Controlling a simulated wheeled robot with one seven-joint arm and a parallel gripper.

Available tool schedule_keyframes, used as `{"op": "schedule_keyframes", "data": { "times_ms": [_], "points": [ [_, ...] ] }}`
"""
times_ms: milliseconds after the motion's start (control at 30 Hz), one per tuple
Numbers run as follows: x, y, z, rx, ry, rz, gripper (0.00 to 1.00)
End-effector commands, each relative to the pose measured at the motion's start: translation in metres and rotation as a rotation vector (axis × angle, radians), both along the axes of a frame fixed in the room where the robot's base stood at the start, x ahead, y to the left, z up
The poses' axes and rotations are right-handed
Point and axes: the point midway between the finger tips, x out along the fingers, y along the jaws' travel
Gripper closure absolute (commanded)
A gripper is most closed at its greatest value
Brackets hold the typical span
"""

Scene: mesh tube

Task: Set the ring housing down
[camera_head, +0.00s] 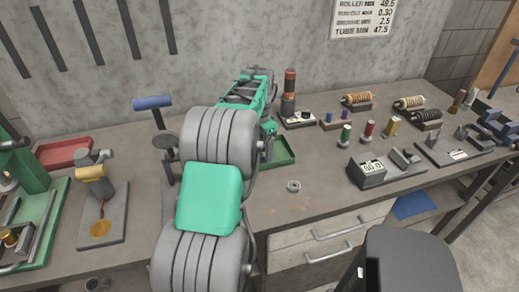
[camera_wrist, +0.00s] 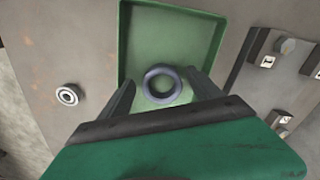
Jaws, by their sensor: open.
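A grey ring housing (camera_wrist: 147,83) lies flat in a green tray (camera_wrist: 213,28) in the wrist view. My gripper (camera_wrist: 159,80) is open above the tray, with one finger on each side of the ring and a visible gap to each. I cannot tell how high the fingertips are over the tray floor. In the head view my arm covers the gripper and the ring, and only the right part of the green tray (camera_head: 284,153) shows.
A small bearing-like ring (camera_head: 293,186) lies on the bare bench in front of the tray; it also shows in the wrist view (camera_wrist: 67,95). A gauge with a display (camera_head: 372,170) and several spools stand to the right. A red tray (camera_head: 65,152) is at the left.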

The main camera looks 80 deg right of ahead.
Motion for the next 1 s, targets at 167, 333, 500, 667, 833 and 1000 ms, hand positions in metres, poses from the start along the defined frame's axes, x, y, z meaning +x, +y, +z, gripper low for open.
{"op": "schedule_keyframes", "data": {
  "times_ms": [167, 333, 500, 667, 833, 1000],
  "points": [
    [0.0, -0.001, 0.03, -0.005, 0.0, 0.0, 0.26],
    [0.0, -0.002, 0.076, -0.006, -0.001, 0.0, 0.26],
    [0.0, -0.001, 0.11, -0.004, 0.0, 0.0, 0.26],
    [0.0, -0.001, 0.121, -0.001, 0.0, 0.0, 0.26],
    [0.0, 0.0, 0.122, -0.001, 0.001, 0.0, 0.26],
    [0.0, 0.0, 0.122, -0.001, 0.0, 0.0, 0.26]
  ]
}}
